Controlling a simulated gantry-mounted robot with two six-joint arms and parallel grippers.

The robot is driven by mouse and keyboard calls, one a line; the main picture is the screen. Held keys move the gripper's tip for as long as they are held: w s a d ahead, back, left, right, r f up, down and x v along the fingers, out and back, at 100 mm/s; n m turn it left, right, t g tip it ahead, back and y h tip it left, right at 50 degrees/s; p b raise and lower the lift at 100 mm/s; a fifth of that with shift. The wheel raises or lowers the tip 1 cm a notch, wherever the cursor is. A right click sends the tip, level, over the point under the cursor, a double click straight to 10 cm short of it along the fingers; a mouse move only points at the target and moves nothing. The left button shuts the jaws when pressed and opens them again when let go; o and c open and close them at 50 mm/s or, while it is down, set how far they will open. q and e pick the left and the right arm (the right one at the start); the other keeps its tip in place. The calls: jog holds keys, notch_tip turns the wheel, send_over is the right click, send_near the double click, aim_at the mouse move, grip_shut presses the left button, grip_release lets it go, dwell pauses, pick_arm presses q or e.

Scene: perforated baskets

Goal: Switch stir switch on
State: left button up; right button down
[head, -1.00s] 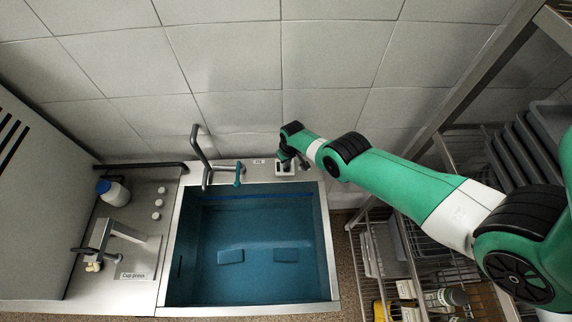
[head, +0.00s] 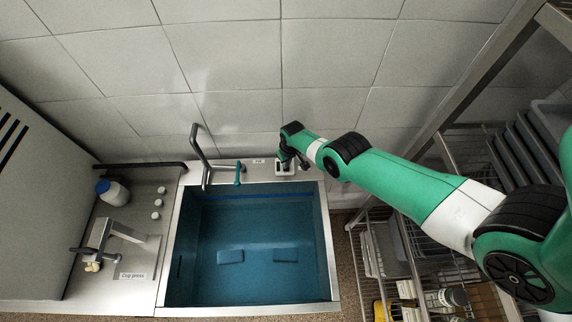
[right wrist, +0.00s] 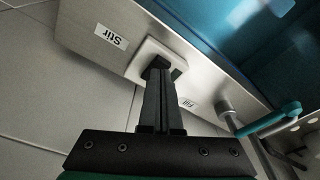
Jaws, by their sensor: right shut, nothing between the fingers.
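The stir switch (right wrist: 141,62) is a white square plate with a dark rocker on the metal rim of the sink, beside a label reading "Stir" (right wrist: 110,37). In the head view the switch (head: 285,173) sits behind the blue basin, partly covered by my right gripper (head: 286,162). In the right wrist view my right gripper (right wrist: 160,68) is shut and empty, its fingertips at the dark rocker. They hide part of the rocker, so I cannot tell its position or whether they touch it. My left gripper is not in view.
The blue-lined sink (head: 330,262) lies in front of the switch, with a bent tap (head: 202,160) and teal-handled lever (head: 238,172) to the left. A "Fill" label (right wrist: 192,103) is near the switch. The tiled wall is close behind; a wire shelf rack (head: 412,232) stands right.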

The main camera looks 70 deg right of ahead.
jog(key=shift+f+b, duration=0.65)
jog(key=shift+f, duration=0.1)
jog(key=shift+r, duration=0.1)
notch_tip(320, 180, up, 7)
jog(key=p, duration=0.7)
dwell(0.5)
